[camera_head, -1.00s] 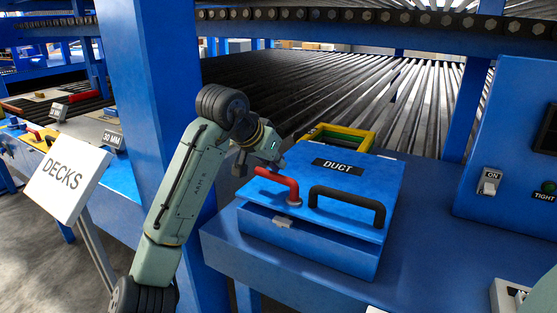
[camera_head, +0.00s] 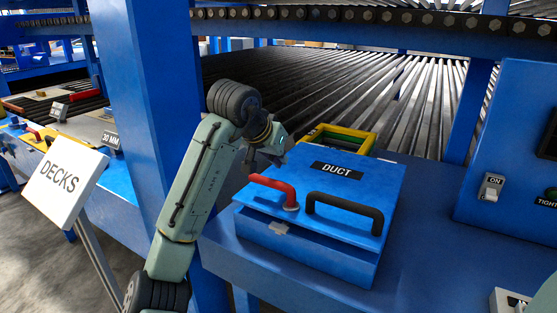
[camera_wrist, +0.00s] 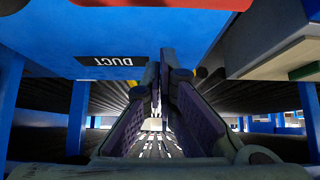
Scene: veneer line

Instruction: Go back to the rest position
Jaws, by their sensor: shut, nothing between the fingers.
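My gripper (camera_head: 268,160) is just behind and above the red handle (camera_head: 272,187) of the blue DUCT box (camera_head: 330,215), apart from the handle. In the wrist view my gripper (camera_wrist: 162,75) has its two dark fingers together, with nothing held. The DUCT lid shows upside down at the top of that view, with its DUCT label (camera_wrist: 112,61) and part of the red handle (camera_wrist: 190,3). In the head view the fingers are mostly hidden behind the wrist.
A black handle (camera_head: 346,212) stands on the same lid. A yellow-and-green open bin (camera_head: 340,140) is behind the box. A blue post (camera_head: 150,100) rises left of my arm. A switch panel (camera_head: 510,150) is at right, and a DECKS sign (camera_head: 65,186) at left.

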